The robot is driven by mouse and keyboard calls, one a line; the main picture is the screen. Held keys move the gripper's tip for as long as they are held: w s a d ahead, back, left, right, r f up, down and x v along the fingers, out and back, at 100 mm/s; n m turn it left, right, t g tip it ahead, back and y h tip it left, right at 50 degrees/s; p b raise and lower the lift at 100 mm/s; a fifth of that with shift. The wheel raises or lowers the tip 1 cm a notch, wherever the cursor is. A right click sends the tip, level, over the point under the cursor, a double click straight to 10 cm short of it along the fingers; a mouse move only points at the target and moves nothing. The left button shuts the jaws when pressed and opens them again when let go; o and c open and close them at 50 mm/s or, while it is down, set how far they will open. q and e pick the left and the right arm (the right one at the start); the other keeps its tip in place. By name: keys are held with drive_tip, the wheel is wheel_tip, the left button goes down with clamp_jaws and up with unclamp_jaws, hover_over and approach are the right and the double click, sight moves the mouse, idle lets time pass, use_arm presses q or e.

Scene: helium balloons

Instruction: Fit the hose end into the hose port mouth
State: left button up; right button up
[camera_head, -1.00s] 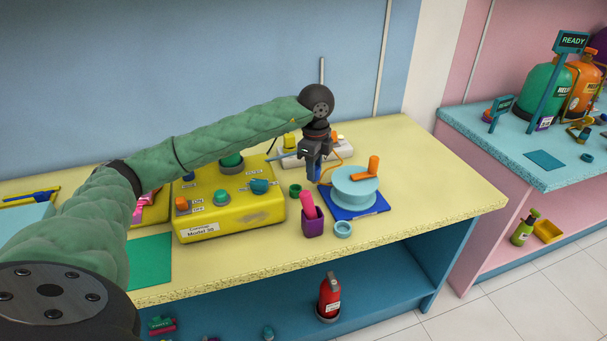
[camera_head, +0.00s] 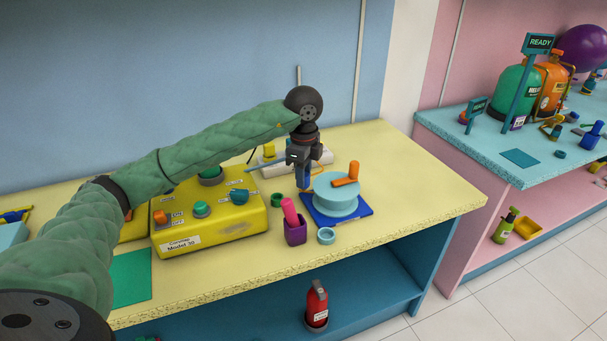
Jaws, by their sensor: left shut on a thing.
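My left gripper (camera_head: 303,182) is over the yellow table, just left of the light-blue reel (camera_head: 334,202). Its jaws are shut on a small blue piece at their tips. I cannot tell for sure whether this is the hose end. The yellow box marked Model 30 (camera_head: 180,217) stands left of the gripper. It bears a teal fitting (camera_head: 239,197) and a green button (camera_head: 201,209). I cannot make out which part is the hose port mouth. My right gripper is not in view.
A purple cup with a pink item (camera_head: 296,232), a light-blue ring (camera_head: 326,236) and a green ring (camera_head: 277,200) stand near the gripper. A pale block (camera_head: 318,159) lies behind it. The table's right part is clear. A red extinguisher (camera_head: 317,303) stands on the lower shelf.

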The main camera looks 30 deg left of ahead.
use_arm(q)
drive_tip(key=shift+r+p, duration=0.85)
drive_tip(key=shift+r, duration=1.15)
